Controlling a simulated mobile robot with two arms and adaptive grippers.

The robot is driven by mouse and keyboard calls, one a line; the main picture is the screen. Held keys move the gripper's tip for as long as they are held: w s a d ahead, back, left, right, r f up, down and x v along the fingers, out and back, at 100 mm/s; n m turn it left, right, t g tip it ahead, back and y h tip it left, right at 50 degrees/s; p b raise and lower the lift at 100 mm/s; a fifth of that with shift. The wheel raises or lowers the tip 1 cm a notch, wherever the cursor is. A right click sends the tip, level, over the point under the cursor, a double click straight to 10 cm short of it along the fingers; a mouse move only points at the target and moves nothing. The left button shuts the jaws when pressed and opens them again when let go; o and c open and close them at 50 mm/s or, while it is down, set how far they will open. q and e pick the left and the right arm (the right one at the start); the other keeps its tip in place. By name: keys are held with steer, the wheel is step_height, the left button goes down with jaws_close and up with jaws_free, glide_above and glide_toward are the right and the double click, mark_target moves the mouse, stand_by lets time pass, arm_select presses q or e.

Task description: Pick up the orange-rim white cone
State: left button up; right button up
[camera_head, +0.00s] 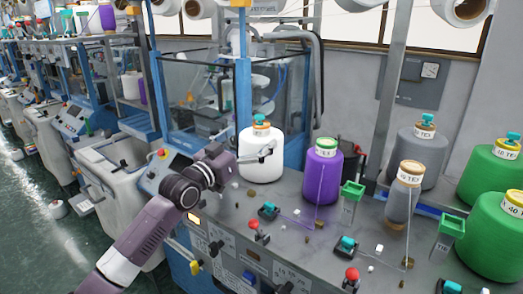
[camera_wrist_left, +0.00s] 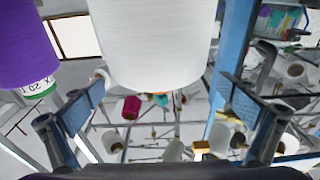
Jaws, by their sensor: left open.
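The orange-rim white cone (camera_head: 262,168) stands upright on the grey machine top, with a teal tip and an orange band at its top. My left gripper (camera_head: 266,152) is open at the cone's upper left side, and one finger shows in front of its white body. In the left wrist view, the white cone (camera_wrist_left: 155,45) fills the top middle, between and above the two spread fingers of my left gripper (camera_wrist_left: 160,112). I cannot tell whether a finger touches it. My right gripper is not in view.
A purple cone (camera_head: 322,172) stands close to the right, and its side also shows in the left wrist view (camera_wrist_left: 25,50). Grey cones (camera_head: 418,155) and green cones (camera_head: 490,178) stand further right. Small red-topped and teal fittings sit along the front. A blue post (camera_head: 243,90) rises behind.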

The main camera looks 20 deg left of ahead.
mark_target(256, 133)
arm_select(q)
steer(key=p+x, duration=0.1)
steer(key=x, duration=0.2)
steer(key=shift+w+d+r+p, duration=0.15)
steer(key=shift+w+d+p, duration=0.1)
steer(key=shift+w+p, duration=0.1)
steer(key=shift+w+d, duration=0.1)
steer(key=shift+w, duration=0.15)
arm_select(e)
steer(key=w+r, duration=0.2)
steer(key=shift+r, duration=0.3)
arm_select(q)
steer(key=shift+c, duration=0.6)
steer(key=c, duration=1.5)
steer(key=shift+s, duration=0.2)
steer(key=c, duration=0.5)
jaws_close()
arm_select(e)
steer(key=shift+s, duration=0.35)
arm_select(q)
steer(key=shift+f, duration=0.25)
steer(key=shift+r, duration=0.15)
